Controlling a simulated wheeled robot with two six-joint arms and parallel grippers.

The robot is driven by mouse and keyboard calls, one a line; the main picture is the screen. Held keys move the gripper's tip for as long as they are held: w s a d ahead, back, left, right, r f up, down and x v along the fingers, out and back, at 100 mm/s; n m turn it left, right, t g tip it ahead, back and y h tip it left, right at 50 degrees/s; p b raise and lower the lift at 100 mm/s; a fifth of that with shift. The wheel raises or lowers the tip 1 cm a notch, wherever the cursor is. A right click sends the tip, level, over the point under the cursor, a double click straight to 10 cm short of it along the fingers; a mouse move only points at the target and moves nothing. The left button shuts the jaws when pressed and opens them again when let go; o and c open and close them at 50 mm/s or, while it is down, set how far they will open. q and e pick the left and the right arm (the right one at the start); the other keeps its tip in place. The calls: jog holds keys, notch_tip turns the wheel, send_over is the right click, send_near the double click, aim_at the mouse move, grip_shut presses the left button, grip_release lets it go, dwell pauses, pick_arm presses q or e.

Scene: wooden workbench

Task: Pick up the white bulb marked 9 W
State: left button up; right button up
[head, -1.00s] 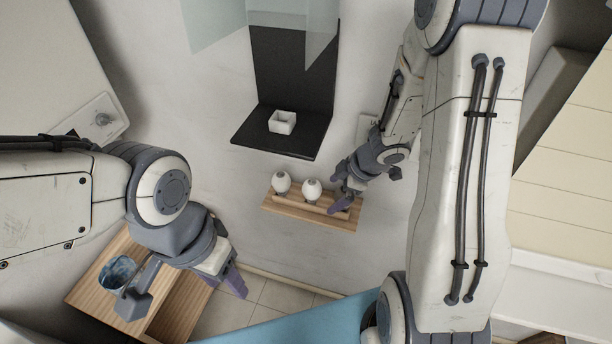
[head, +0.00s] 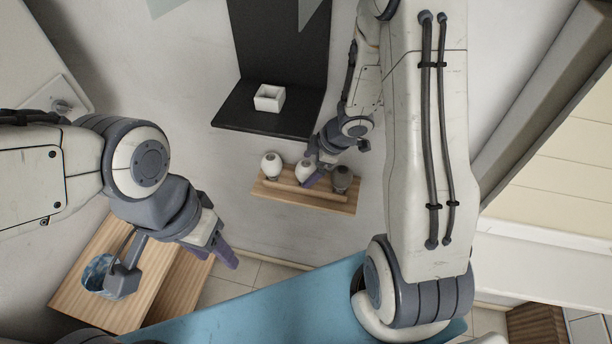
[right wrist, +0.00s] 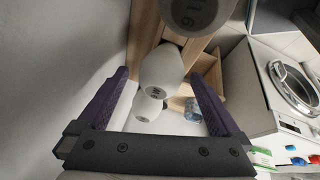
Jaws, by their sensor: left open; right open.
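Three bulbs stand in a row on a small wooden wall shelf (head: 330,202). In the head view the left bulb (head: 271,163) and the middle bulb (head: 303,168) are white; the right bulb (head: 342,177) looks dark grey. My right gripper (head: 312,180) is open at the middle bulb and partly covers it. In the right wrist view the middle bulb (right wrist: 162,72) shows between the spread fingers, one bulb (right wrist: 197,12) is nearer at the top, and another (right wrist: 147,105) lies beyond. My left gripper (head: 226,252) is open and empty, away from the shelf.
A black stand (head: 270,122) with a small white box (head: 269,98) is on the wall above the shelf. A wooden unit (head: 140,300) with a blue container (head: 97,272) is at lower left, near my left arm. A washing machine (right wrist: 285,85) shows in the wrist view.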

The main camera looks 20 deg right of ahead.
jog(key=b+x, duration=0.1)
jog(key=x, duration=0.2)
jog(key=shift+s+f, duration=0.1)
jog(key=shift+f, duration=0.05)
jog(key=c, duration=1.3)
